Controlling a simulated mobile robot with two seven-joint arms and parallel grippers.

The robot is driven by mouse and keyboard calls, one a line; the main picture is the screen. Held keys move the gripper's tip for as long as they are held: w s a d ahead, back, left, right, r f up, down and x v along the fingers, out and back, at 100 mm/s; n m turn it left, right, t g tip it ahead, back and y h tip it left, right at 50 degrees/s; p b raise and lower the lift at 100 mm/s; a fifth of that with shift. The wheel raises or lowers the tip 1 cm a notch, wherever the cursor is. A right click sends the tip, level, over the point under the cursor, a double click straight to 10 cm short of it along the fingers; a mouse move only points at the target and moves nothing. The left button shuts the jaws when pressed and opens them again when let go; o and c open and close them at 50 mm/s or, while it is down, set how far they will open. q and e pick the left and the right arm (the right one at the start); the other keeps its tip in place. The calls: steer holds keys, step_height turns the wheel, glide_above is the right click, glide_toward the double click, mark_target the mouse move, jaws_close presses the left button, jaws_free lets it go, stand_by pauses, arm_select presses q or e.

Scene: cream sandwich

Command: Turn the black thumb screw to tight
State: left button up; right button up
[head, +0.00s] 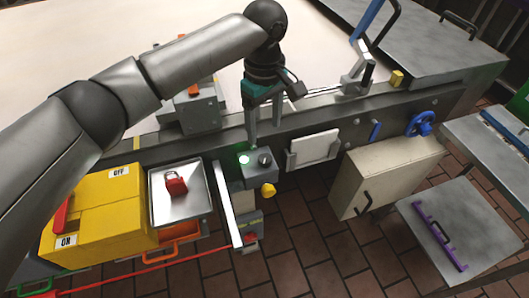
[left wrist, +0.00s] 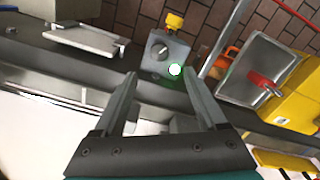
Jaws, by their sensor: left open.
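My left gripper (head: 263,132) is open and empty, its fingers pointing down at the belt's near edge, just behind a small grey control box (head: 258,175). The box carries a dark round knob (head: 264,157) and a green-lit button (head: 244,159). In the left wrist view the open left gripper (left wrist: 160,80) lies apart from the knob (left wrist: 160,51), which has a pale pointer mark, and from the lit button (left wrist: 175,70). I cannot tell whether this knob is the black thumb screw; no other black screw shows clearly. My right gripper is not in view.
A beige cabinet (head: 390,172) and blue handwheel (head: 419,124) are right.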

mark_target(265, 157)
arm_select(q)
step_height(265, 157, down, 10)
steer(key=shift+b, duration=1.05)
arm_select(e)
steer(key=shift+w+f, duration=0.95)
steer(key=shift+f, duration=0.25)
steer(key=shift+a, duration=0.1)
arm_select(q)
jaws_close()
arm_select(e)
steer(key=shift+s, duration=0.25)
